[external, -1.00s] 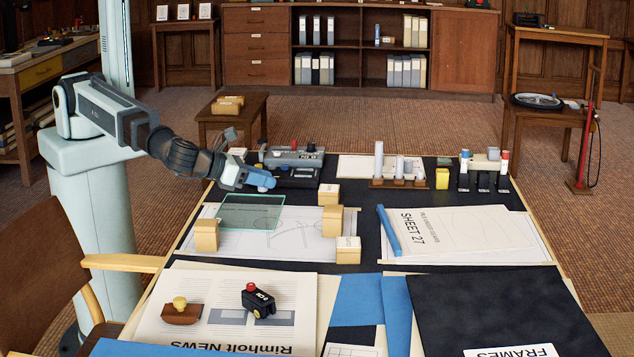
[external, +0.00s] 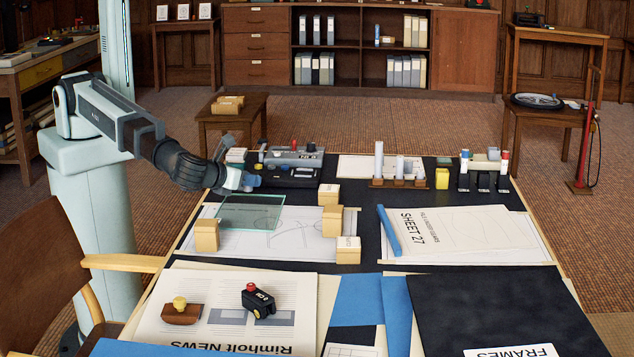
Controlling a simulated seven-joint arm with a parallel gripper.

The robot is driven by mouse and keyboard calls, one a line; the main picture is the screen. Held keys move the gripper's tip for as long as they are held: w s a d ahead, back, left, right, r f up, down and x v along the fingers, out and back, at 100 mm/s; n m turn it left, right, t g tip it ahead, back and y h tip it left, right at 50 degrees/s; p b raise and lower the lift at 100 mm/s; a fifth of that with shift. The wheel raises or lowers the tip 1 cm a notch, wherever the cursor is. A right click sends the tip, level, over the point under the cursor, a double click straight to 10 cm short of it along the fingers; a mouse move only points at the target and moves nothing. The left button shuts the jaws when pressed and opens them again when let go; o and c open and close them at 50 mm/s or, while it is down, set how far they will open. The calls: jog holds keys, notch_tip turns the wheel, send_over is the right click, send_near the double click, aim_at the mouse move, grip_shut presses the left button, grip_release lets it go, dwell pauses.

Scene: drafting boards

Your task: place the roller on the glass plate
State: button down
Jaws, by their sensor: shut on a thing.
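The glass plate (external: 249,213) is a clear, green-edged sheet on the left part of the dark board, over a white drawing. My gripper (external: 245,181) is just beyond the plate's far edge, towards its left.
Wooden blocks (external: 206,235) stand around the plate and drawing. A dark tray with a grey device (external: 292,158) lies close behind my gripper. A rack of pale cylinders (external: 400,181) stands farther right. A black stamp-like tool (external: 258,299) and a wooden rocker (external: 182,313) lie in front.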

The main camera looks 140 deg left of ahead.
aim_at(247, 211)
jog(key=shift+f, duration=2.65)
jog(key=c, duration=0.8)
grip_release()
jog(key=shift+f, duration=0.1)
jog(key=shift+c, duration=0.2)
jog(key=shift+w+d+r, duration=0.1)
jog(key=shift+d+r, duration=0.15)
jog(key=shift+d, duration=0.05)
jog(key=v, duration=1.1)
jog(key=shift+d+r, duration=0.1)
jog(key=shift+d, duration=0.05)
